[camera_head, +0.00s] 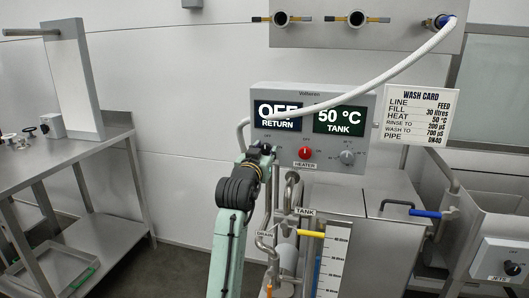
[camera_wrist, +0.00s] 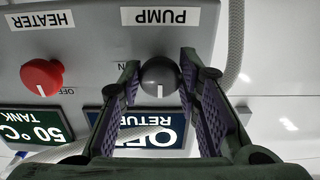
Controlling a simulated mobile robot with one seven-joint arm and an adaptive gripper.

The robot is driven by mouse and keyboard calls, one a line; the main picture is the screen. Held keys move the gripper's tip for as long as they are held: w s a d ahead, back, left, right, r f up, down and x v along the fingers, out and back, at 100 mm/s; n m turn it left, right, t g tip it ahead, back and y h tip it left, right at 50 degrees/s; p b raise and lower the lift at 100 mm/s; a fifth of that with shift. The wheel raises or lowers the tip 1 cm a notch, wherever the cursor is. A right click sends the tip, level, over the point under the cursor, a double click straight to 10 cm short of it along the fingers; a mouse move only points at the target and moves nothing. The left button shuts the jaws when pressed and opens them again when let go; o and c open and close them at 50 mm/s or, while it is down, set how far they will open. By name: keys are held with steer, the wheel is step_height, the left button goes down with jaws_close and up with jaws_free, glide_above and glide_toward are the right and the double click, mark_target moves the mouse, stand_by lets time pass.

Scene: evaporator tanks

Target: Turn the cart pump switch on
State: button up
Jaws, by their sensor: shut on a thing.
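The cart pump switch (camera_wrist: 160,76) is a round dark knob with a white mark, beside the PUMP label (camera_wrist: 160,16) in the upside-down wrist view. My gripper (camera_wrist: 160,68) has one finger on each side of this knob and is shut on it. In the head view my gripper (camera_head: 262,150) reaches the lower left of the grey control box (camera_head: 310,90) and hides the knob and its label. The left display (camera_head: 277,116) reads OFF RETURN, partly covered by a hose.
The red heater knob (camera_head: 305,153) sits close to the right of my gripper, with a grey knob (camera_head: 347,157) beyond it. A white hose (camera_head: 400,65) crosses before the box. Pipes and a yellow-handled valve (camera_head: 312,234) lie below. A steel table (camera_head: 70,160) stands at left.

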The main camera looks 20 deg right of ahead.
steer(key=c, duration=0.3)
steer(key=shift+m, duration=0.4)
steer(key=m+b, duration=0.1)
steer(key=m, duration=0.1)
steer(key=shift+a+f+m+b, duration=0.1)
steer(key=shift+m+b, duration=0.2)
steer(key=shift+m, duration=0.1)
steer(key=m+b, duration=0.1)
steer(key=m, duration=0.3)
steer(key=shift+m+b, duration=0.3)
steer(key=shift+b, duration=0.05)
steer(key=m+b, duration=0.1)
steer(key=m, duration=0.3)
steer(key=shift+m, duration=0.3)
steer(key=m+b, duration=0.1)
steer(key=m, duration=0.4)
steer(key=shift+r, duration=0.2)
